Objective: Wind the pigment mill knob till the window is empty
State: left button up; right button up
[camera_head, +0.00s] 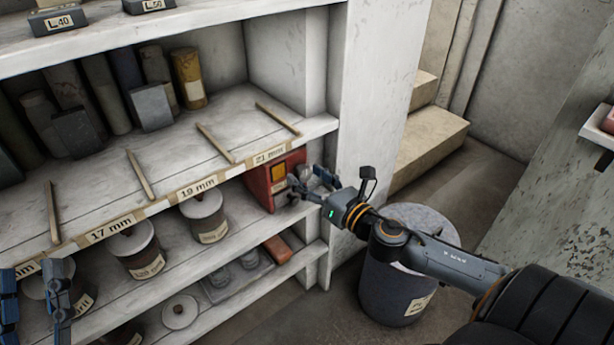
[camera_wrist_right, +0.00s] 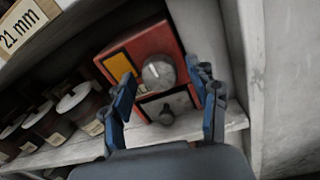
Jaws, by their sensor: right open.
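The pigment mill is a red box (camera_head: 262,190) on the middle shelf, below the 21 mm label. Its window (camera_wrist_right: 118,66) shows yellow-orange. In the right wrist view a round grey knob (camera_wrist_right: 158,73) sits on its front beside the window, and a smaller dark knob (camera_wrist_right: 167,117) shows lower down. My right gripper (camera_head: 305,186) is open at the mill. In its wrist view the blue fingers (camera_wrist_right: 163,80) stand either side of the grey knob, and contact cannot be told. My left gripper (camera_head: 32,268) is open at the lower left, its fingers apart in front of the shelves.
Lidded jars (camera_head: 203,212) stand on the shelf left of the mill. A white upright (camera_head: 368,110) closes the shelf on the right. A large grey bin (camera_head: 385,290) stands on the floor under my right arm. Lower down lie a reddish block (camera_head: 278,249) and a tray.

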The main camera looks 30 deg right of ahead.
jog(key=shift+w, duration=0.35)
